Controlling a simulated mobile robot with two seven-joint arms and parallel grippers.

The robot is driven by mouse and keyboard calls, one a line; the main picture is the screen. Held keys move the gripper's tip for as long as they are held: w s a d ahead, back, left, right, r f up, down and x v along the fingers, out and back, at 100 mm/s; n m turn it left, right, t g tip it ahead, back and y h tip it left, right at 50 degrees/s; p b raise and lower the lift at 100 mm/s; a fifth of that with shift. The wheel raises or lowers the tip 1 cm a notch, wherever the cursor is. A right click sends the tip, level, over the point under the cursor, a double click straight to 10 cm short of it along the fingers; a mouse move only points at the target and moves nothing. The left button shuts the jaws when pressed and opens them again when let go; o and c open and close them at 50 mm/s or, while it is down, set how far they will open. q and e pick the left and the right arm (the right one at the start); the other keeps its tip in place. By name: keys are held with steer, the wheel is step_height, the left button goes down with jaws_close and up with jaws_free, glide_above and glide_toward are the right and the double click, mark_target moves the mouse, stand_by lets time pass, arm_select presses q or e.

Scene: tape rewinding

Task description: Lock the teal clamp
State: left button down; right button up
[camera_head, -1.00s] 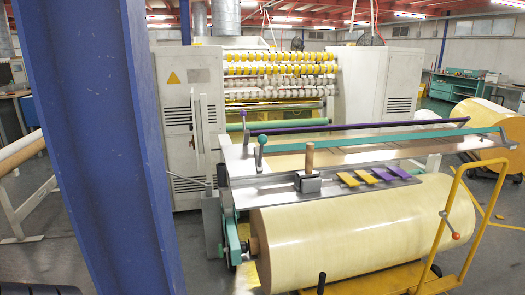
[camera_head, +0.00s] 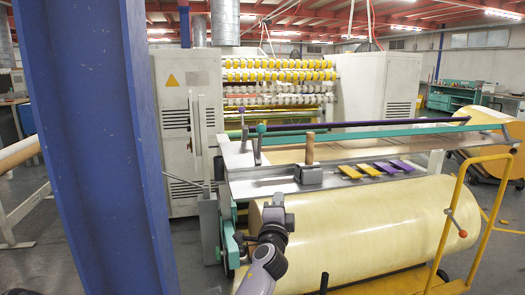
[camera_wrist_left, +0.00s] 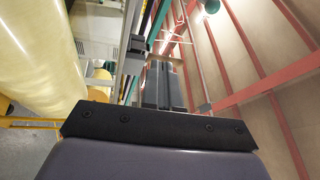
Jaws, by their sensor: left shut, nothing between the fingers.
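The teal clamp is a long teal bar (camera_head: 400,133) across the top of the metal frame. Upright levers with small round knobs (camera_head: 261,128) stand at its left end, one knob purple. Whether the clamp is locked cannot be told. My left gripper (camera_head: 277,200) is in front of the big yellow roll, below and nearer than the bar's left end, and touches neither. It is shut and empty. In the left wrist view its dark fingers (camera_wrist_left: 163,84) lie close together, and a round teal part (camera_wrist_left: 211,6) shows at the top edge. My right gripper is out of view.
A purple bar (camera_head: 370,124) runs behind the teal one. A wooden-handled block (camera_head: 309,176) and yellow and purple strips (camera_head: 375,169) lie on the frame. The yellow roll (camera_head: 370,230) fills the front. A blue pillar (camera_head: 90,150) stands at left; a yellow rail (camera_head: 455,235) at right.

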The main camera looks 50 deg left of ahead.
arm_select(q)
steer(key=a+r+g+y+b, duration=0.1)
steer(key=a+r+y, duration=0.3)
steer(key=r, duration=0.3)
steer(key=shift+a+r+g, duration=0.25)
steer(key=shift+a+g, duration=0.15)
steer(key=shift+a, duration=0.25)
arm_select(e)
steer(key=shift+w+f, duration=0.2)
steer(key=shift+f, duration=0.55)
arm_select(q)
steer(key=shift+w, duration=0.15)
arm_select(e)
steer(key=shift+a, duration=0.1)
